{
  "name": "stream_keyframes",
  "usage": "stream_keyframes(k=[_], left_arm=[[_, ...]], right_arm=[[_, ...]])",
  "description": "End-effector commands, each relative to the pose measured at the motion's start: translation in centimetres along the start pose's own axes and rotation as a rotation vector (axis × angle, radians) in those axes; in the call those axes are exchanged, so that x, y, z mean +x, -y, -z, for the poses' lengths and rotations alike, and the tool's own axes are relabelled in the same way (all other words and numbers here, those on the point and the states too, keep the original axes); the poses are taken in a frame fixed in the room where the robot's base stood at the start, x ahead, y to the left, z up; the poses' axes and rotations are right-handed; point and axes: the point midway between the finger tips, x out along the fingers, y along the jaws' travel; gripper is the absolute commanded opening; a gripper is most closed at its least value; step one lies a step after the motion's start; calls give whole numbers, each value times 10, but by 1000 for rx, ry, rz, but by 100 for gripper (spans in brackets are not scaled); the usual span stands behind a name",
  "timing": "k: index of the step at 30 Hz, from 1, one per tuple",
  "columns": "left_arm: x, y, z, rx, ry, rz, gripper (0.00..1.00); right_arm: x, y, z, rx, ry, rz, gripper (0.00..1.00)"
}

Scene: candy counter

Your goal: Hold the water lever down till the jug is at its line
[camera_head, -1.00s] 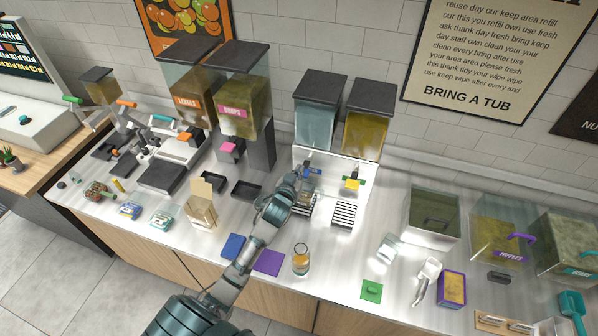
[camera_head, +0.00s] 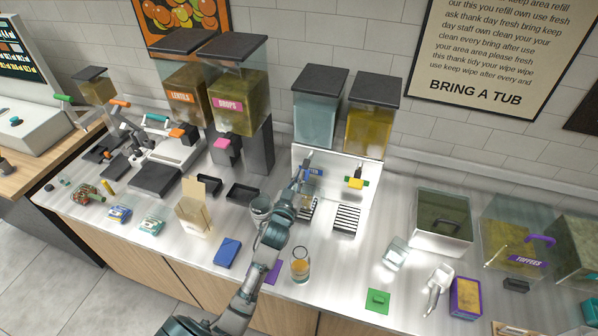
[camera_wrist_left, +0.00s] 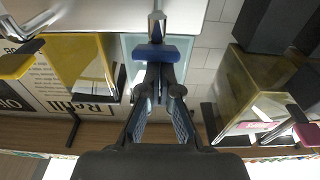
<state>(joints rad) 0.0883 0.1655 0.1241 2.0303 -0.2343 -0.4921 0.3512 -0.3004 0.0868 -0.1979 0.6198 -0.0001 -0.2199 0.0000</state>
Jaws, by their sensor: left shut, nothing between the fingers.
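The water dispenser's clear bluish tank (camera_head: 314,122) has a dark lid and stands left of a yellow-filled one. Its blue lever (camera_head: 314,170) is on the white front panel, and it also shows in the left wrist view (camera_wrist_left: 163,52). My left gripper (camera_head: 304,172) is shut and empty, with its fingertips at the lever; I cannot tell whether they press it. My right gripper is not in view.
A glass of amber liquid (camera_head: 300,264) stands near the front edge, close to my left arm. The yellow lever (camera_head: 356,183) and another drip grille (camera_head: 346,218) are to the right. A blue packet (camera_head: 227,252) and green pad (camera_head: 378,300) lie in front.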

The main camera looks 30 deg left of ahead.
Motion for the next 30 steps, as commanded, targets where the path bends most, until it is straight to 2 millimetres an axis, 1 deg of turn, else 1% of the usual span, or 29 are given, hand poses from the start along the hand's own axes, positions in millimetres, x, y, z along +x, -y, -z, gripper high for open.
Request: stream_keyframes(k=[9, 30], left_arm=[[0, 0, -1, 0, 3, 1, 0], [0, 0, -1, 0, 4, 0, 0]], right_arm=[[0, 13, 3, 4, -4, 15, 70], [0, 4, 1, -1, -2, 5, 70]])
